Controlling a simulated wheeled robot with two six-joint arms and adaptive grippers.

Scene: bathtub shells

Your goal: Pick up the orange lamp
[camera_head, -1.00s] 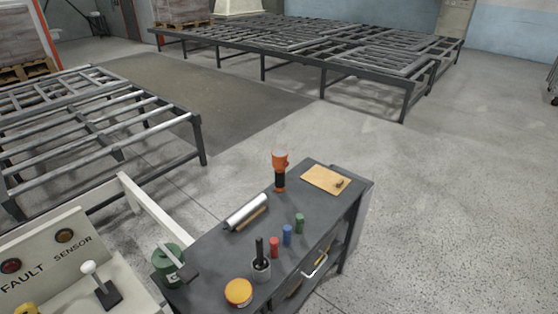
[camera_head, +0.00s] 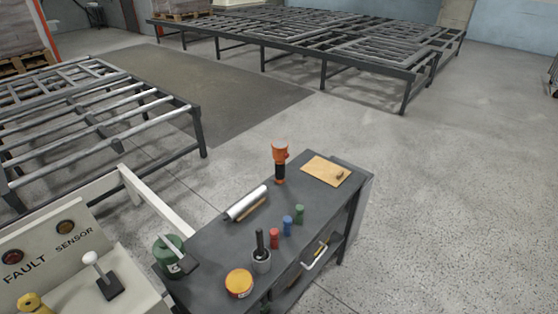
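The orange lamp (camera_head: 280,162) is a flashlight-like thing with an orange head and a black handle. It stands upright near the far end of the dark workbench (camera_head: 215,250), to the left of a wooden board. Nothing touches it. Neither of my grippers shows in the head view.
The bench also bears a clipboard-like board (camera_head: 326,171), a silver roll (camera_head: 246,203), small red, blue and green cylinders (camera_head: 287,226), a grey cup (camera_head: 261,261), an orange tin (camera_head: 239,283) and a green can (camera_head: 168,257). A control panel (camera_head: 60,265) stands left.

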